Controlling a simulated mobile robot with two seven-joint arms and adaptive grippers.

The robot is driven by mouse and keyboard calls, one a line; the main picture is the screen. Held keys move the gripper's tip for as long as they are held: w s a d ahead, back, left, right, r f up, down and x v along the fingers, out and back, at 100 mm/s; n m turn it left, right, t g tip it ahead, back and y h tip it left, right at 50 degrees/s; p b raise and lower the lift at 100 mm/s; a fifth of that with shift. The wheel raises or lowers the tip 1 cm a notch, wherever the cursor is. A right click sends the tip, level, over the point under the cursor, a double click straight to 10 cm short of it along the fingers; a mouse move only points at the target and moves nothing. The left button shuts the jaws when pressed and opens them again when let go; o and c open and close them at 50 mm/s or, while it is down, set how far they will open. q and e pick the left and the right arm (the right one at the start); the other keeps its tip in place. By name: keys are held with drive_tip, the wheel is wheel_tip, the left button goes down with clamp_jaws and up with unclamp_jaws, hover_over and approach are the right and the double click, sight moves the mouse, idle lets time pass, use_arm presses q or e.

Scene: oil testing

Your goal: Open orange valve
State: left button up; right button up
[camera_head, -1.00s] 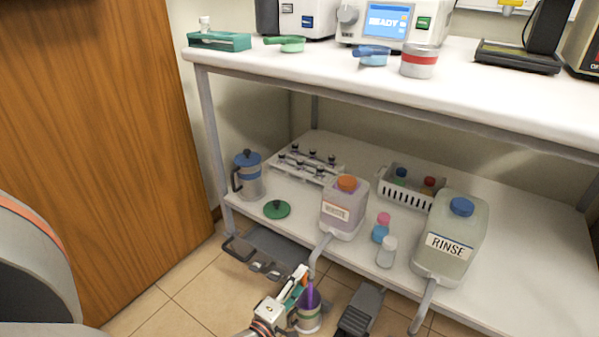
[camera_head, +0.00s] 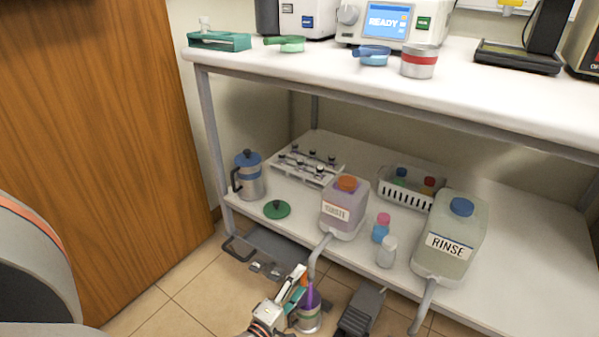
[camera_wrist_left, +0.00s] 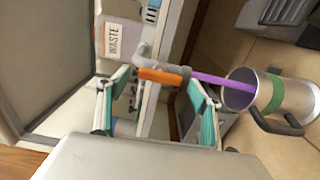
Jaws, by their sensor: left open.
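The orange valve (camera_wrist_left: 160,77) is a small lever on the grey spout of the WASTE jug; in the head view a bit of orange (camera_head: 304,280) shows beside my gripper. The jug (camera_head: 345,214) has an orange cap and stands at the shelf's front edge. A purple stream (camera_wrist_left: 222,87) runs from the spout into a metal mug (camera_wrist_left: 270,100) with a green band. My left gripper (camera_head: 297,286) is open at the spout. In the wrist view its teal-padded fingers (camera_wrist_left: 158,92) stand apart on either side of the valve; contact cannot be told. My right gripper is out of view.
The RINSE jug (camera_head: 451,240) with a blue cap and its own spout stands to the right. Small bottles (camera_head: 386,252), a green lid (camera_head: 277,209) and a blue-lidded pot (camera_head: 249,178) are on the lower shelf. A dark pedal-like object (camera_head: 361,311) lies right of the mug.

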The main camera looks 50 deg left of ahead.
use_arm(q)
drive_tip(key=v, duration=1.1)
drive_tip(key=shift+s, duration=0.25)
drive_tip(key=shift+f, duration=0.1)
